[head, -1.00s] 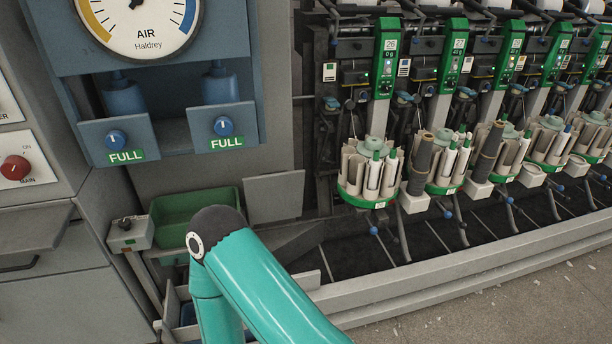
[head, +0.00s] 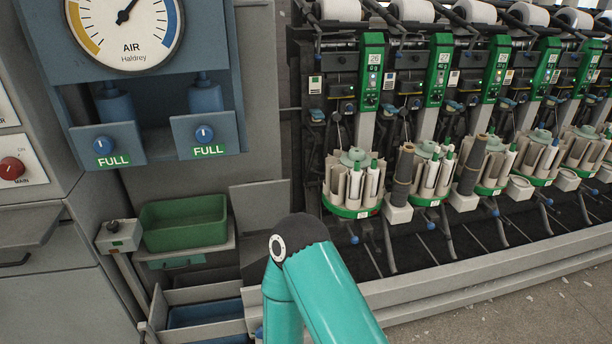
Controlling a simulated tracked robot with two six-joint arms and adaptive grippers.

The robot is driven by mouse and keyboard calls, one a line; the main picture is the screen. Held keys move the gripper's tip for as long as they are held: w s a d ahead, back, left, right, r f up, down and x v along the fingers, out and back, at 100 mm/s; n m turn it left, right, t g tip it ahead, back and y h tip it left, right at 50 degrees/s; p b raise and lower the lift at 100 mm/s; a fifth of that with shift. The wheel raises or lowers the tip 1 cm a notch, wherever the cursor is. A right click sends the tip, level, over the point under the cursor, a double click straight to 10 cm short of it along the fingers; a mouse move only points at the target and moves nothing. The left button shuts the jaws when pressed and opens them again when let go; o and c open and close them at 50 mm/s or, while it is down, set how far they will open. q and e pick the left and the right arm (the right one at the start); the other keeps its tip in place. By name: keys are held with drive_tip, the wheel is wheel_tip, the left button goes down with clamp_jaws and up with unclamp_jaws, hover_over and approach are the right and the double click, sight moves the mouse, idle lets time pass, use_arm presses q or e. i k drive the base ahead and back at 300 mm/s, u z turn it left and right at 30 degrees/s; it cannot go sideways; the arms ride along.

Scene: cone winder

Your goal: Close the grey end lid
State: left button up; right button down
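A flat grey panel (head: 258,208) stands upright between the green tray and the winding units; it looks like the grey end lid, but I cannot tell for sure. The elbow of one of my teal arms covers the area just below and right of it, so its lower edge is partly hidden. Neither of my grippers is in the picture; the forearm runs down out of the bottom of the view.
A green tray (head: 184,240) sits left of the panel, above an open grey bin with a blue inside (head: 205,315). A small control box (head: 119,236) stands left. Winding units with bobbin magazines (head: 352,208) line the right, behind a grey rail (head: 480,272).

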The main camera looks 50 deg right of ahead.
sight(258, 205)
drive_tip(key=z, duration=0.65)
drive_tip(key=i, duration=1)
drive_tip(key=z, duration=0.1)
